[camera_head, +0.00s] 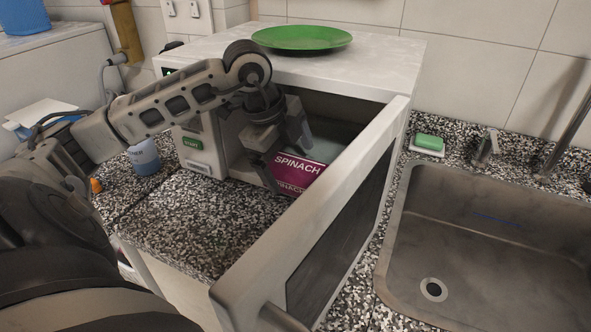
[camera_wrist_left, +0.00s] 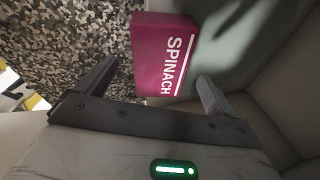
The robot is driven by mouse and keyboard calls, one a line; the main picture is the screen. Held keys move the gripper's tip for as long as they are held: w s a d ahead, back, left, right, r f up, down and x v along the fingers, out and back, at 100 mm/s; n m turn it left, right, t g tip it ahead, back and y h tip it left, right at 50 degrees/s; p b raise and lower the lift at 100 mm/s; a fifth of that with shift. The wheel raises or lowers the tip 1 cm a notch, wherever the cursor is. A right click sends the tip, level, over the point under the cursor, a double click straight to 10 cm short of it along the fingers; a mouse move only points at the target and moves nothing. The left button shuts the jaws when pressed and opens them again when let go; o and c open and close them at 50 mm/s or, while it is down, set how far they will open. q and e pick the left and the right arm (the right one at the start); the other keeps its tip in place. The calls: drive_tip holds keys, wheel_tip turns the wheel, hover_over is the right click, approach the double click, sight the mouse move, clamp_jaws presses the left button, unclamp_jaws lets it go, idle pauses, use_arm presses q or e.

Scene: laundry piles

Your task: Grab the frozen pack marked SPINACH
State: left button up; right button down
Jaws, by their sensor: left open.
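The magenta pack marked SPINACH (camera_head: 297,170) lies at the mouth of the open microwave (camera_head: 375,75), near the front edge of its floor. My left gripper (camera_head: 284,157) is open and empty right at the pack, coming from above and left. In the left wrist view, the pack (camera_wrist_left: 165,58) lies ahead of the spread fingers, its label facing the camera. The fingertips point towards its near end, one on either side. I cannot tell whether they touch it. My right gripper is not in view.
The microwave door (camera_head: 322,205) stands open to the front, right of the gripper. A green plate (camera_head: 302,37) lies on top of the microwave. A sink (camera_head: 480,235), a green sponge (camera_head: 428,142) and a blue cup (camera_head: 144,157) are nearby. The speckled counter (camera_head: 200,225) in front is clear.

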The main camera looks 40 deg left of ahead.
sight(293, 169)
use_arm(q)
drive_tip(key=shift+x, duration=1.9)
drive_tip(key=c, duration=1.3)
drive_tip(key=shift+r, duration=0.1)
